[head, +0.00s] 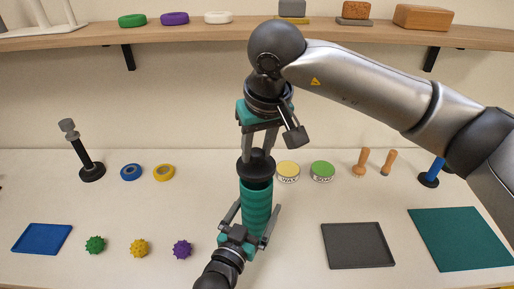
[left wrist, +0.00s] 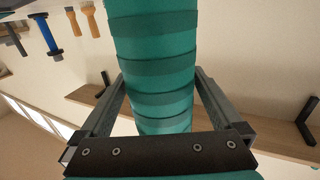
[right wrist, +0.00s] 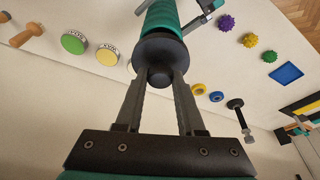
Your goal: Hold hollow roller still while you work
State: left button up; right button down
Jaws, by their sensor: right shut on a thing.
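The hollow roller, a teal ribbed cylinder (head: 257,208), stands upright mid-table with a black knobbed end (head: 256,163) on top. My right gripper (head: 258,150) comes from above and is shut on that black knob; the right wrist view shows the knob (right wrist: 159,76) between its fingertips. My left gripper (head: 256,208) comes in from the front, its fingers spread wide on either side of the teal body. The left wrist view shows the ribbed body (left wrist: 155,70) between these fingers; I cannot tell if they touch it.
Left are a black stand (head: 91,170), tape rolls (head: 131,172), a blue tray (head: 42,238) and spiky balls (head: 139,248). Right are two round tins (head: 288,170), wooden-handled tools (head: 361,163), a grey tray (head: 358,246) and a teal mat (head: 460,238). A shelf (head: 70,42) runs above.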

pick_arm(q)
jog(key=shift+r, duration=0.1)
jog(key=v, duration=1.2)
dwell(0.4)
